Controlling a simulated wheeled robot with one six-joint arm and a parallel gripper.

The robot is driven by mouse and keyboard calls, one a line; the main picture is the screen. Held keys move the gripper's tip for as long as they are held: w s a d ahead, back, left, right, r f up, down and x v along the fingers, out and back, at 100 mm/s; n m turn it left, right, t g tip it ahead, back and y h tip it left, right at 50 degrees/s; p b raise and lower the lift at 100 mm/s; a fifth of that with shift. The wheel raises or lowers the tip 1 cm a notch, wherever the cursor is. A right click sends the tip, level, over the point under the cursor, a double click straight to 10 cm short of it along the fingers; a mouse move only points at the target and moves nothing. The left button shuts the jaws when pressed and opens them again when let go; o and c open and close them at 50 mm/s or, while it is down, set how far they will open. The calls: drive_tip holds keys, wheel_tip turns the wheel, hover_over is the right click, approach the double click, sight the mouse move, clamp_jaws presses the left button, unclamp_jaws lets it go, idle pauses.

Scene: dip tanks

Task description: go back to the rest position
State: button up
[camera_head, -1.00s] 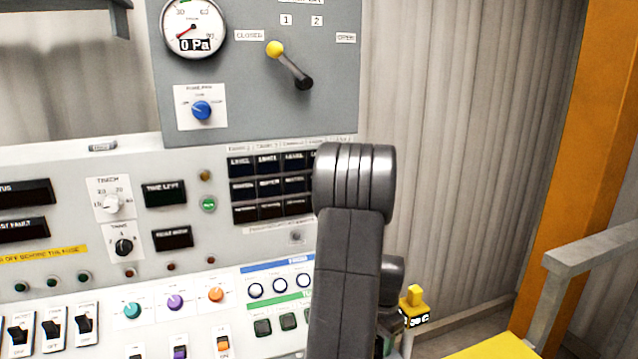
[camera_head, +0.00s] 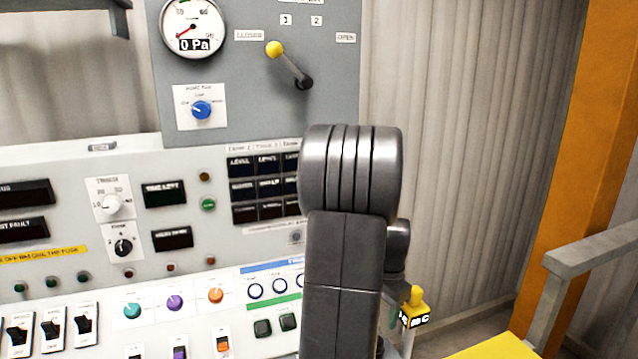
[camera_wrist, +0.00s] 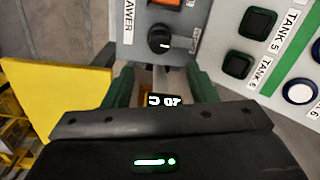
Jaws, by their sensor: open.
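My gripper (camera_wrist: 162,88) shows in the wrist view, its dark body across the bottom and two green fingers apart, with nothing held between them. Beyond the fingers is a grey panel with a black knob (camera_wrist: 159,39) and part of an orange switch above it. A small black display (camera_wrist: 165,100) with white digits shows between the fingers. In the head view my grey arm stands upright in front of the right part of the control panel (camera_head: 140,262). It hides some of the dark display tiles and buttons.
A grey upper panel (camera_head: 230,60) holds a gauge (camera_head: 193,27), a blue knob (camera_head: 201,110) and a yellow-tipped lever (camera_head: 275,49). To the right are a yellow-topped device (camera_head: 415,297), a grey rail (camera_head: 590,250) and an orange post (camera_head: 590,130). Open space shows before the corrugated wall.

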wheel_tip(320, 180, down, 10)
drive_tip(key=shift+a+r, duration=0.1)
drive_tip(key=shift+w+r+n+p, duration=0.1)
drive_tip(key=shift+n+p, duration=0.2)
drive_tip(key=shift+n, duration=0.2)
drive_tip(key=n+p, duration=0.1)
drive_tip(key=n, duration=0.2)
drive_tip(key=shift+r+n, duration=0.1)
drive_tip(key=shift+n, duration=0.3)
drive_tip(key=n+p, duration=0.2)
drive_tip(key=n, duration=0.2)
drive_tip(key=shift+n, duration=0.3)
drive_tip(key=n+p, duration=0.3)
drive_tip(key=n, duration=0.1)
drive_tip(key=shift+a+n+g, duration=0.1)
drive_tip(key=shift+n+g, duration=0.2)
drive_tip(key=n+p, duration=0.2)
drive_tip(key=n, duration=0.1)
drive_tip(key=shift+p, duration=0.35)
drive_tip(key=shift+n, duration=0.5)
drive_tip(key=shift+a, duration=0.1)
